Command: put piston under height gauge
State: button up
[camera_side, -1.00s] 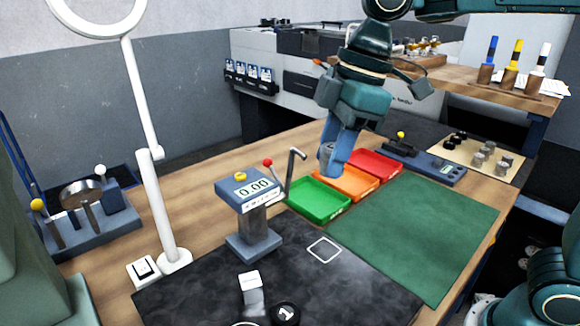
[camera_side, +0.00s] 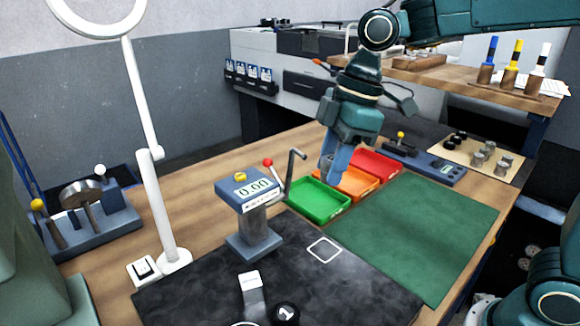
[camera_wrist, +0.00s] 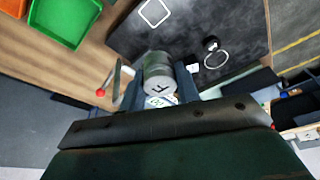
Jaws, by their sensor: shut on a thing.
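The piston (camera_wrist: 158,72) is a grey metal cylinder with a dark letter on its end face, between the fingers of my gripper in the wrist view. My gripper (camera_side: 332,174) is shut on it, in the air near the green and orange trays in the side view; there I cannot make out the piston. The height gauge (camera_side: 250,225) is a grey column with a 0.00 display, a yellow button and a red-knobbed lever. It stands at the back of the black mat, left of my gripper. In the wrist view its display (camera_wrist: 158,101) is partly hidden behind the piston.
Green (camera_side: 319,203), orange (camera_side: 354,184) and red (camera_side: 376,165) trays stand behind the green mat (camera_side: 420,235). A white square outline (camera_side: 324,250) marks the black mat (camera_side: 340,290). A lamp (camera_side: 160,210) stands left.

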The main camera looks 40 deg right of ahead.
aim_at(320, 251)
notch_tip(320, 251, down, 16)
jog(key=shift+r, duration=0.1)
dwell(0.8)
jog(key=shift+f, duration=0.2)
jog(key=o, duration=1)
jog(key=shift+r, duration=0.2)
jog(key=v, duration=1.2)
